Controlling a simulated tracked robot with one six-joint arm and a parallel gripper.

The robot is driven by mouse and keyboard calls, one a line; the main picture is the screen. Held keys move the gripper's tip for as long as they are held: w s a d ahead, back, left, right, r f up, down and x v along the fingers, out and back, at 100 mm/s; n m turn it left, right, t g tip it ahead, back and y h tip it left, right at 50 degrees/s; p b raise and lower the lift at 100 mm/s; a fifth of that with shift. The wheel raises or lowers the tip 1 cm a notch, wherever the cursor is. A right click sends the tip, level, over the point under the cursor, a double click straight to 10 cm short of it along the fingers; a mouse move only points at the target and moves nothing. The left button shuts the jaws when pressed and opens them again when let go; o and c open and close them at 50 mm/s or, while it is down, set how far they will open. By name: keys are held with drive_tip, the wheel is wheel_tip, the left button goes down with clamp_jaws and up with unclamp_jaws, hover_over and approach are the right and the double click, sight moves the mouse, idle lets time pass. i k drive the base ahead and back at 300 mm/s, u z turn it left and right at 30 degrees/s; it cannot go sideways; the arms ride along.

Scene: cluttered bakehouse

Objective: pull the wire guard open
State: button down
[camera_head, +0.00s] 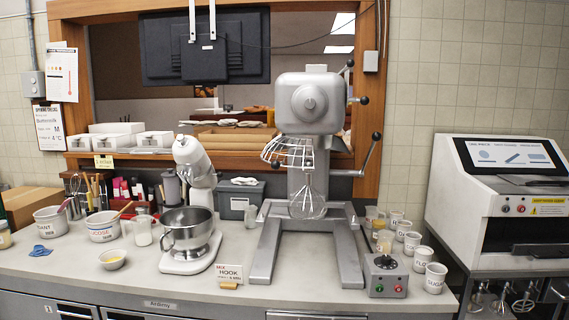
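The wire guard (286,152) is a curved cage of pale metal bars. It sits just under the head of the large grey mixer (310,98), towards the left of it. A wire whisk (307,202) hangs below the mixer head, between the two legs of the mixer's base. The guard reaches out to the left of the whisk's shaft; whether it is latched I cannot tell. There is no bowl under the whisk. My gripper is not in this view.
Levers with black knobs (376,136) stick out on the mixer's right. A smaller mixer with a steel bowl (188,232) stands to the left. A control box (386,276) and several labelled cups (435,278) stand at right. A sign (229,274) stands in front.

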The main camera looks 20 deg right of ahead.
sight(275, 165)
drive_tip(key=u, duration=0.3)
drive_tip(key=i, duration=1)
drive_tip(key=z, duration=0.05)
